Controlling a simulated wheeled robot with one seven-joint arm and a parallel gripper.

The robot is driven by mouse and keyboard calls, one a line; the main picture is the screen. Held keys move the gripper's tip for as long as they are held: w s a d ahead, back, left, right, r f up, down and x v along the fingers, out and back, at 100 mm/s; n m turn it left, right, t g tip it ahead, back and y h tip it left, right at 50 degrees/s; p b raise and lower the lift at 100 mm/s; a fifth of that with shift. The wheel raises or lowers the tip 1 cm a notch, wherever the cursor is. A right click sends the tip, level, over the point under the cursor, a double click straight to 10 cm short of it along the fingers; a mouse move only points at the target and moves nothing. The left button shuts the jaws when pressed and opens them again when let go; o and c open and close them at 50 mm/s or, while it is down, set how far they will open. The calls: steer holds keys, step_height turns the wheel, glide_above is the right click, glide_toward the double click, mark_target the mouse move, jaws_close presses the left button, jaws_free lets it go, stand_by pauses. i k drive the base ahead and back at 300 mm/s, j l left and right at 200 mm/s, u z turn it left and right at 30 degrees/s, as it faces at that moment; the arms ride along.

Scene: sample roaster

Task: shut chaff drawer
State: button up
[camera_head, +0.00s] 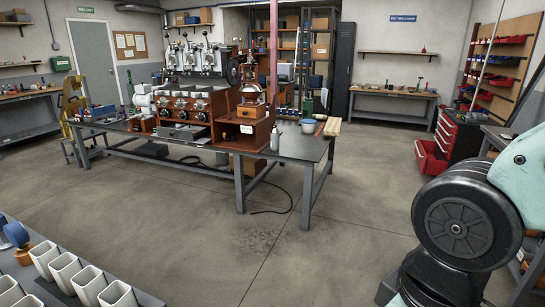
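The sample roaster (195,95) is a reddish-brown machine with three upright units on top, standing on a grey-topped workbench (300,148) across the room. Low on its front, a shallow dark tray or drawer (182,133) with a grey front juts out a little over the bench top. It looks like the chaff drawer, partly out, but it is too small to tell how far. My gripper is out of view. Only part of my arm shows at the right edge, far from the roaster.
Open concrete floor lies before the bench, with a black cable (275,208) on it. White cups (90,284) stand on a near table at lower left. A yellow stepladder (72,115) stands left of the bench.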

mark_target(167, 132)
steer(key=i+l+z, duration=0.2)
steer(key=i, duration=0.3)
steer(key=i+z, duration=0.2)
steer(key=i, duration=0.3)
steer(key=i+j+u, duration=0.1)
steer(key=i+u, duration=0.25)
steer(key=i, duration=0.25)
steer(key=i+u, duration=0.4)
steer(key=i, duration=0.15)
steer(key=i+l+u, duration=0.2)
steer(key=i+u, duration=0.15)
steer(key=i, duration=0.2)
steer(key=i+u, duration=0.3)
steer(key=i, duration=0.3)
steer(key=i+u, duration=0.3)
steer(key=i, duration=0.35)
